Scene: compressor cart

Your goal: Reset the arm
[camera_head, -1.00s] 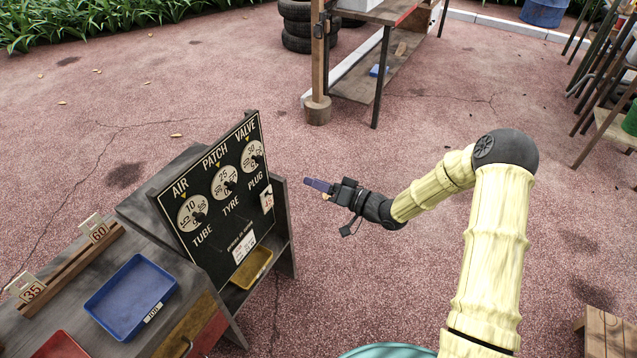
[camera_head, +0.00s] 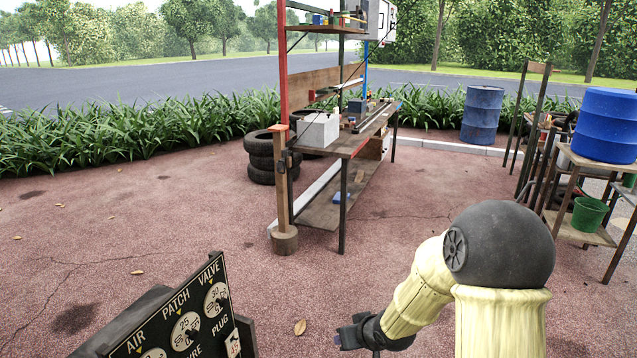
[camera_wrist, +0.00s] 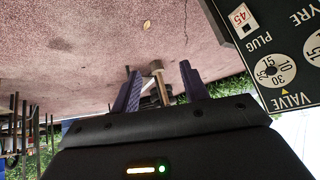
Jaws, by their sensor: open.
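My arm (camera_head: 420,290) is bent in front of me, a large dark elbow joint at its top with pale yellow links. My gripper (camera_head: 350,334) is low in the head view, to the right of the black price board (camera_head: 185,325). In the wrist view my gripper (camera_wrist: 160,88) shows two purple fingers spread apart. No held thing shows between them. The board (camera_wrist: 285,45) with its dials is at the upper right of the wrist view, upside down and apart from the fingers.
A workbench (camera_head: 360,145) with shelves stands ahead, by a wooden post (camera_head: 284,200) and stacked tyres (camera_head: 262,155). At the right are a rack with a blue drum (camera_head: 605,125) and a green bucket (camera_head: 588,213). Open red paving (camera_head: 130,220) lies between.

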